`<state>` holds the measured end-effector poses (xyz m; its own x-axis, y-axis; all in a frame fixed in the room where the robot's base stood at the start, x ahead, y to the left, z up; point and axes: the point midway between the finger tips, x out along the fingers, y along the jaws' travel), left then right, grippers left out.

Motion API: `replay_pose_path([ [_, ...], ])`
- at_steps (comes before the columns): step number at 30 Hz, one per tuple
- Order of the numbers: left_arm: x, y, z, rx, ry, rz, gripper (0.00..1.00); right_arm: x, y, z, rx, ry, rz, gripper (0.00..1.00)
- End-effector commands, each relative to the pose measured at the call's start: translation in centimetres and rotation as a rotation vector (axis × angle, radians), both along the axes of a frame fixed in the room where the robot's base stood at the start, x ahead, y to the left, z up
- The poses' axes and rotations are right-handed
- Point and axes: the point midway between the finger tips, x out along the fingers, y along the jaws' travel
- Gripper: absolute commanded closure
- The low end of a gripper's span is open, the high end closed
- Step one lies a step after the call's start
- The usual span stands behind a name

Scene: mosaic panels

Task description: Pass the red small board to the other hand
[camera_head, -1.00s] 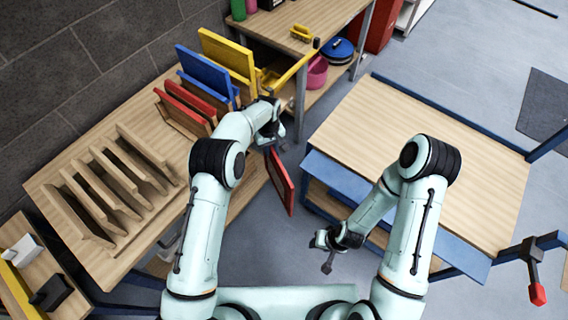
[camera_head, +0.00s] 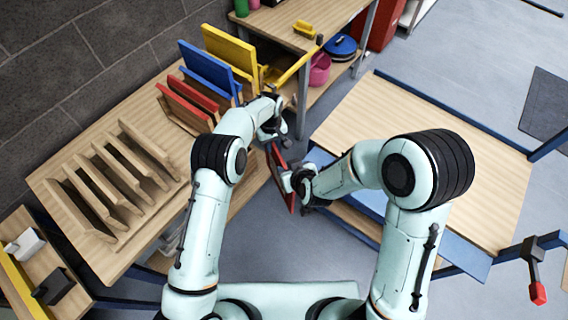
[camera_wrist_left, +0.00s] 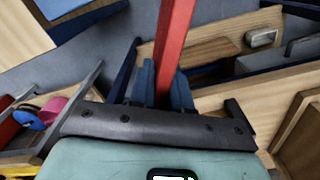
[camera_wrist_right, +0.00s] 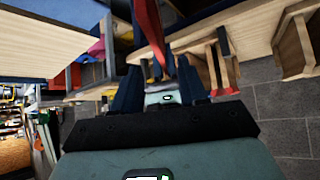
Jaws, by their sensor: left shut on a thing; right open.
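The red small board (camera_head: 277,166) hangs tilted in the gap between the two wooden tables. My left gripper (camera_head: 277,138) is shut on its upper end. In the left wrist view the board (camera_wrist_left: 174,45) stands edge-on between the left fingers (camera_wrist_left: 161,88). My right gripper (camera_head: 297,190) is at the board's lower right side, open. In the right wrist view the board (camera_wrist_right: 149,28) reaches down toward the space between the open right fingers (camera_wrist_right: 160,85). The right arm hides part of the board in the head view, and I cannot tell whether the right fingers touch it.
The left table (camera_head: 75,245) carries a slotted wooden rack (camera_head: 125,165) and red, blue (camera_head: 210,72) and yellow boards standing upright. The right table (camera_head: 440,150) has a bare top. A shelf (camera_head: 275,20) with a pink bin (camera_head: 319,70) stands behind the gap.

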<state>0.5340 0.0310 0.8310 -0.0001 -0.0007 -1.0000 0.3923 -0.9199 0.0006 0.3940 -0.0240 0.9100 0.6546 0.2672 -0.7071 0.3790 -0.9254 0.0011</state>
Motion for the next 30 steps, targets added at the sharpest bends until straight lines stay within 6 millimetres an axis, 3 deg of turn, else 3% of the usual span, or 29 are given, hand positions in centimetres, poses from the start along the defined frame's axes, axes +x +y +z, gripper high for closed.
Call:
replay_pose_path([
  [6,0.1,0.0,0.1,-0.001,-0.002,0.000,1.00,2.9,1.1,-3.3,0.000,0.003,-0.002,0.57],
  [12,0.1,0.0,0.1,-0.001,-0.002,0.000,1.00,4.9,1.9,-5.3,0.000,0.001,-0.001,0.57],
  [27,0.1,0.0,0.1,-0.001,-0.002,0.000,1.00,5.9,2.4,-6.4,0.001,0.000,-0.001,0.57],
  [30,0.1,0.0,0.1,-0.001,-0.002,0.000,1.00,5.9,2.4,-6.4,0.000,0.000,-0.001,0.90],
])
